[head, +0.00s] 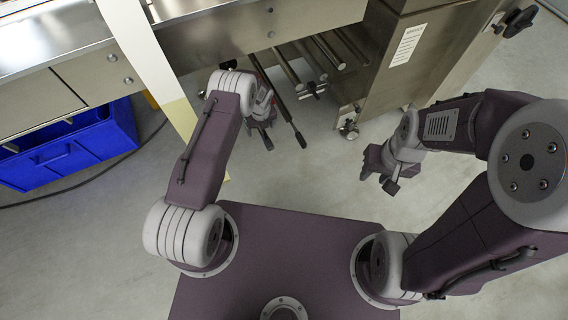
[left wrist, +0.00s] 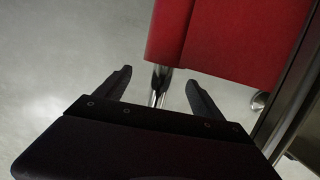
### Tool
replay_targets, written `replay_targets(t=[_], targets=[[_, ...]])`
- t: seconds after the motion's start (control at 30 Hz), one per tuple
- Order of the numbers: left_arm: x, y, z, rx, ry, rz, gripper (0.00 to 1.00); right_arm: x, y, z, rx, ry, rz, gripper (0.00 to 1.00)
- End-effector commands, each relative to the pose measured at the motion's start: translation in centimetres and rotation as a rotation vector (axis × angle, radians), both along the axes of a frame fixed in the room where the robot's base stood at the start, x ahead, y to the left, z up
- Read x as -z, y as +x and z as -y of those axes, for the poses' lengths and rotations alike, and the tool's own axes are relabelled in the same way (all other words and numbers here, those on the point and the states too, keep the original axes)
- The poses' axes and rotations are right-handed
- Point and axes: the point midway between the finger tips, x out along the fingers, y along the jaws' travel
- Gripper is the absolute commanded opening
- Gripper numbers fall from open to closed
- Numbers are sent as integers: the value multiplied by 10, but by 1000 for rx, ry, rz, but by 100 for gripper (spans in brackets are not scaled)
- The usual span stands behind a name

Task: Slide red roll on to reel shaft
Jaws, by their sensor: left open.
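The red roll (left wrist: 235,40) fills the upper right of the left wrist view, ahead of my left gripper. A shiny metal rod (left wrist: 159,82) shows at the roll's lower left, between the fingers as seen from the wrist; I cannot tell whether it passes into the roll. My left gripper (left wrist: 158,88) is open with nothing in its jaws; in the head view it (head: 262,132) is below the machine's rods. The roll does not show in the head view. Several metal rods (head: 287,68) stick out under the machine. My right gripper (head: 379,176) looks open and empty.
The steel machine (head: 270,30) runs across the top, with a cabinet (head: 415,55) at its right. A blue crate (head: 65,150) stands on the floor at left. A pale strip (head: 150,60) hangs beside my left arm. Grey floor is clear between my arms.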

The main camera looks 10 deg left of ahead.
Motion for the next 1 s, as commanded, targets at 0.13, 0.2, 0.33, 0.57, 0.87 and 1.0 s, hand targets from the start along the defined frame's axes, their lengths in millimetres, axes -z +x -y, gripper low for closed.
replay_targets(t=[0.13,0.2,0.33,0.57,0.87,1.0], targets=[[-11,-33,21,6,-1,-8,78,-44,0,0,0,0,0,36],[-10,-47,30,7,2,-6,78,-56,0,0,0,0,0,36],[1,-66,45,8,2,-2,78,-51,0,0,0,0,0,36],[14,-90,63,5,-2,1,78,8,0,0,0,0,-1,36],[13,-134,93,6,-3,3,78,81,0,0,0,0,0,36],[9,-161,110,6,-3,2,78,102,0,0,0,0,0,36]])
